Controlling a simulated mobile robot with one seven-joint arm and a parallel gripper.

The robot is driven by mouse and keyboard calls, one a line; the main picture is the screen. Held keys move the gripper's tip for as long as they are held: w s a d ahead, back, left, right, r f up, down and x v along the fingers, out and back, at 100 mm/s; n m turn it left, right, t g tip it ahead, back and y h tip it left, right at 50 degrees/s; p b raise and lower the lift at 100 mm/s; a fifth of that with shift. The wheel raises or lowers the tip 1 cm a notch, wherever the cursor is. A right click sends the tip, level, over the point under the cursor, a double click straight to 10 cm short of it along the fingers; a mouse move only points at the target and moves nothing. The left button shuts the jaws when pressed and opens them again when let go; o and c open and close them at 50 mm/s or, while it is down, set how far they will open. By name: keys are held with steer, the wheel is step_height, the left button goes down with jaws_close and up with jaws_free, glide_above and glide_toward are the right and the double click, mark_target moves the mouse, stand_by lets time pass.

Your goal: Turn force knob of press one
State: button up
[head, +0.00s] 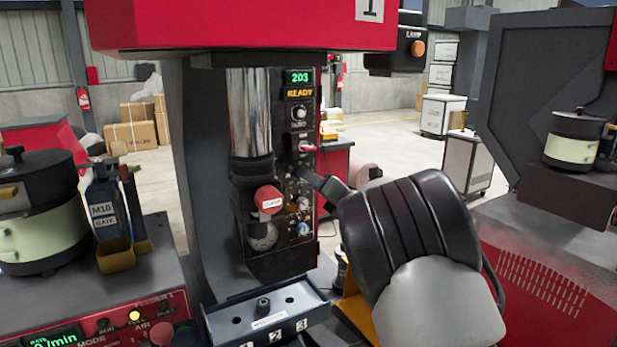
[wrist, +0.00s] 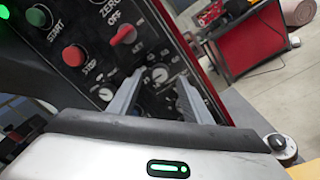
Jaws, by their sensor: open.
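Press one (head: 240,25) is red and dark grey, with a "1" plate on its head. Its black control panel (head: 297,170) faces right of the column, with a lit display reading 203 and READY. In the wrist view the panel carries a small knob (wrist: 160,74) with scale marks around it; I cannot read a force label there. My gripper (wrist: 153,100) is open, its two fingers on either side of this knob in the picture, with nothing between them. Contact cannot be told. In the head view one dark finger (head: 320,182) shows beside the panel; my arm hides what lies behind it.
A red switch (wrist: 123,35) marked OFF, a red STOP button (wrist: 73,55) and a green START button (wrist: 40,16) sit near the knob. A red mushroom button (head: 268,199) juts from the press front. A numbered tray (head: 270,318) lies below. Open floor shows right.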

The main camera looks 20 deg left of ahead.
steer(key=shift+x, duration=1.3)
steer(key=c, duration=1.1)
steer(key=shift+o, duration=0.2)
steer(key=shift+d+m, duration=0.1)
steer(key=shift+m, duration=0.3)
steer(key=m+b, duration=0.3)
steer(key=m, duration=1.4)
steer(key=shift+f+t+b, duration=0.1)
steer(key=shift+t+b, duration=0.25)
steer(key=shift+t, duration=0.05)
steer(key=shift+m, duration=0.4)
